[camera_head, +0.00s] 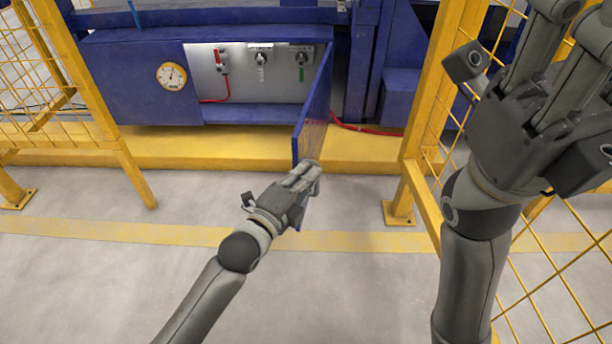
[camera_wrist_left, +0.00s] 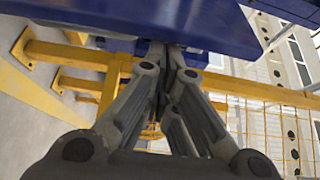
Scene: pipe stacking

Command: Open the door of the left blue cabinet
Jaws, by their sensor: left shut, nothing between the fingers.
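The blue cabinet (camera_head: 130,75) stands at the back left with its front opening exposed. Its blue door (camera_head: 316,105) stands swung out from the right side of the opening, seen nearly edge-on. My left gripper (camera_head: 310,174) is shut and empty at the lower front end of the door; I cannot tell whether it touches. In the left wrist view the closed fingers (camera_wrist_left: 170,62) meet just below a blue panel (camera_wrist_left: 140,22). My right gripper (camera_head: 510,45) is open and raised at the right, with its fingers spread and empty, away from the door.
Inside the cabinet are a grey panel (camera_head: 250,88) with valves and a red hose. A round gauge (camera_head: 172,76) is on the front. Yellow mesh fences stand at left (camera_head: 100,100) and right (camera_head: 432,110). A yellow ledge (camera_head: 220,150) runs below; the grey floor is clear.

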